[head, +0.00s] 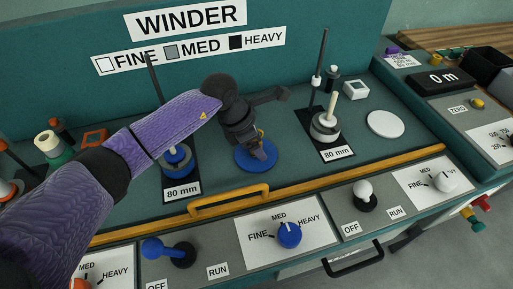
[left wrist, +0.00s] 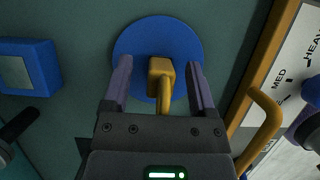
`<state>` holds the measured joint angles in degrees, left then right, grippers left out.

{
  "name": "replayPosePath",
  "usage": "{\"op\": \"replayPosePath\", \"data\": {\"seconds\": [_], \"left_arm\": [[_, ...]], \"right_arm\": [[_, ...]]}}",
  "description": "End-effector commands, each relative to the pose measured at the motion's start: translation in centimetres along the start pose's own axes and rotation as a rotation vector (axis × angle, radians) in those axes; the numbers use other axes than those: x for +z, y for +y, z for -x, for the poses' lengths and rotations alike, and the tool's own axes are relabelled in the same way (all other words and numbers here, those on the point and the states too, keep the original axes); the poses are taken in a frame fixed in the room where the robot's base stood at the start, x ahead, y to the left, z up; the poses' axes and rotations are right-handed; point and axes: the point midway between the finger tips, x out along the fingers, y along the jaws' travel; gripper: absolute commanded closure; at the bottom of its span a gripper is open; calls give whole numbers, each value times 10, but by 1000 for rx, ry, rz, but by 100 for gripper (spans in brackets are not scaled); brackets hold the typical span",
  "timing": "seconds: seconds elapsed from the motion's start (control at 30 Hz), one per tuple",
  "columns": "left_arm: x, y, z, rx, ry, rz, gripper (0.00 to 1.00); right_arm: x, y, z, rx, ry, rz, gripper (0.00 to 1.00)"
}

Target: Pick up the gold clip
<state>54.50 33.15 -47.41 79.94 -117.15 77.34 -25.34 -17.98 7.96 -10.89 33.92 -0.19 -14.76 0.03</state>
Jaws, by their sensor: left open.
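The gold clip (left wrist: 161,78) lies over the round blue disc (left wrist: 130,42) in the left wrist view, with a blocky head and a narrower part running toward my gripper. My left gripper (left wrist: 158,80) is open, with one purple finger on each side of the clip and a gap visible on both sides. In the head view my left gripper (head: 261,153) reaches down over the blue disc (head: 254,166), and it hides most of the clip. My right gripper is in neither view.
A yellow rail (head: 232,203) runs along the front edge of the winder deck. Upright spindles with spools (head: 325,127) stand either side of the disc. A white disc (head: 385,124) lies farther right. A blue box (left wrist: 28,62) sits left of the disc in the wrist view.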

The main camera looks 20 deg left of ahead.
Motion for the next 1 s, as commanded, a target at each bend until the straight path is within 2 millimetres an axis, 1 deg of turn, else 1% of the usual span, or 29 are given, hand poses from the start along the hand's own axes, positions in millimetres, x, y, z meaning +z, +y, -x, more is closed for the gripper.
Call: {"op": "replayPosePath", "data": {"seconds": [0.1,0.13,0.17,0.2,0.27,0.3,0.37,0.4,0.47,0.73,0.8,0.87,1.0], "left_arm": [[0,0,2,1,0,0,26],[0,0,2,1,-1,0,31],[1,0,2,1,-1,0,37],[0,0,2,1,-1,0,46],[1,0,2,1,-1,0,58],[0,0,2,0,-1,0,67],[0,0,2,0,-1,0,79],[0,0,2,0,-1,0,88],[0,0,2,0,-1,0,100],[0,0,2,0,-1,1,100],[2,0,5,1,-2,0,100],[6,0,15,2,-2,-1,100],[21,1,52,6,-4,-2,100]], "right_arm": [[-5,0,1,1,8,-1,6],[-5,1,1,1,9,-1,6],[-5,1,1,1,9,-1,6],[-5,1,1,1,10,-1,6],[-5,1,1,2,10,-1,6],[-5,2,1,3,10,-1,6],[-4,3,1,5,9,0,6],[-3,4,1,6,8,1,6],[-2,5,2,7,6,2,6],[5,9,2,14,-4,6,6],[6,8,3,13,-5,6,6],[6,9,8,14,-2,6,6],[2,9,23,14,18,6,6]]}}
